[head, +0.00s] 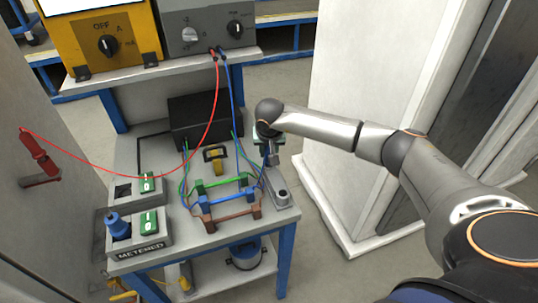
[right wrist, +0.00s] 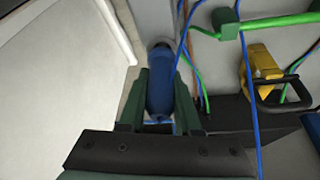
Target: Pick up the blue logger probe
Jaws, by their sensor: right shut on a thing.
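The blue logger probe (right wrist: 161,84) shows in the right wrist view between the two green fingers of my right gripper (right wrist: 159,100), which is shut on it. A grey end shows at its far tip. In the head view my right gripper (head: 271,152) is above the right edge of the bench, over a grey holder (head: 280,190) with a round socket. The probe is mostly hidden by the gripper there, and I cannot tell whether it touches the holder. My left gripper is not in view.
A metered box (head: 140,249) with a blue plug stands at the bench's front left. Green, blue and brown terminal bars (head: 228,198) with loose cables lie left of the gripper. A red probe (head: 40,155) hangs at the left wall. A white cabinet (head: 352,80) stands close on the right.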

